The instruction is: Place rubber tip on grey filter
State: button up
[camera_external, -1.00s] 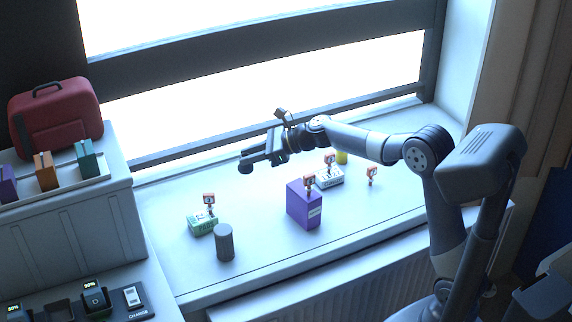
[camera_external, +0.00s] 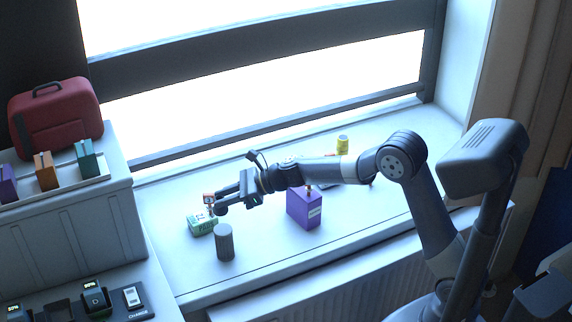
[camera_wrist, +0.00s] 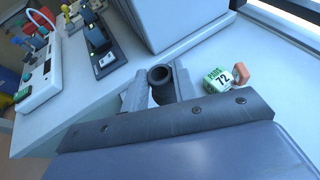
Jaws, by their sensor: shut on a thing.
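The grey filter (camera_external: 224,243) is a short upright cylinder on the window sill, near its front edge. My gripper (camera_external: 222,207) is above and slightly left of it, pointing left in the external view. It is shut on the rubber tip, a small dark round piece (camera_external: 222,211) at its fingertips. In the wrist view the rubber tip (camera_wrist: 160,76) is a dark, hollow-ended piece between the fingers of my gripper (camera_wrist: 159,88). The tip appears above the filter's level, with a gap between them. I cannot make out the filter in the wrist view.
A green box (camera_external: 201,226) with an orange-topped clip stands just left of the filter; it also shows in the wrist view (camera_wrist: 217,80). A purple box (camera_external: 303,209) stands under my arm. A yellow item (camera_external: 342,145) is further back. A cabinet (camera_external: 70,235) borders the left.

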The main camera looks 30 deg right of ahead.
notch_tip(320, 180, down, 7)
jog(key=shift+r, duration=0.15)
dwell(0.4)
jog(key=shift+f+b, duration=0.2)
jog(key=shift+b, duration=0.15)
jog(key=o, duration=1)
jog(key=shift+r, duration=0.1)
jog(key=shift+r+p, duration=0.15)
jog(key=shift+p, duration=0.15)
jog(key=b+v, duration=0.2)
jog(key=v, duration=1)
